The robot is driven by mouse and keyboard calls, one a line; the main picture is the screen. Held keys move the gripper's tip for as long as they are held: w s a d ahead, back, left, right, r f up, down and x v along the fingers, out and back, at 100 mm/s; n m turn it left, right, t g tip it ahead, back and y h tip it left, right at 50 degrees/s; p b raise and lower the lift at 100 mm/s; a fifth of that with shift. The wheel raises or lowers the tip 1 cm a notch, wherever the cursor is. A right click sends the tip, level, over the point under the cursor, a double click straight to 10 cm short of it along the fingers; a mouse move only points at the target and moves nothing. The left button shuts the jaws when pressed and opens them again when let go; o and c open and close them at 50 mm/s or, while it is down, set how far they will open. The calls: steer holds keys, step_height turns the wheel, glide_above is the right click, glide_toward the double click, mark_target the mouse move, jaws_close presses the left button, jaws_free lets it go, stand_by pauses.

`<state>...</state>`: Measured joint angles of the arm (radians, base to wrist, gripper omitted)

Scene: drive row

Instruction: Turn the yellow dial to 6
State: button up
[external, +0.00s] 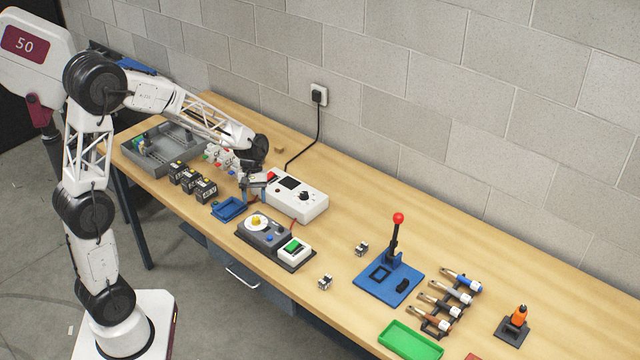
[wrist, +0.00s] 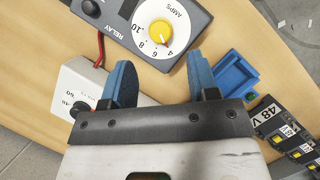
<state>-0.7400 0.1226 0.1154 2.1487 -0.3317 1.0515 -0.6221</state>
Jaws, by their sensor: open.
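The yellow dial (external: 257,220) sits on a white round scale on the grey relay unit (external: 274,237). In the wrist view, the dial (wrist: 159,34) is ringed by numbers, with 10, 8, 6 and 4 legible, and an AMPS label. In the external view, my gripper (external: 249,187) hangs above the bench, beyond the dial and near the white meter box, not touching the dial.
The white meter box (external: 297,195) with a black knob stands close by, joined by a red wire. A blue tray (external: 229,208) and several black 48 V blocks (external: 187,179) are on the left. A green-button box (external: 294,249) is beside the dial.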

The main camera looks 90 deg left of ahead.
mark_target(256, 218)
steer(key=shift+x, duration=3.15)
steer(key=c, duration=0.9)
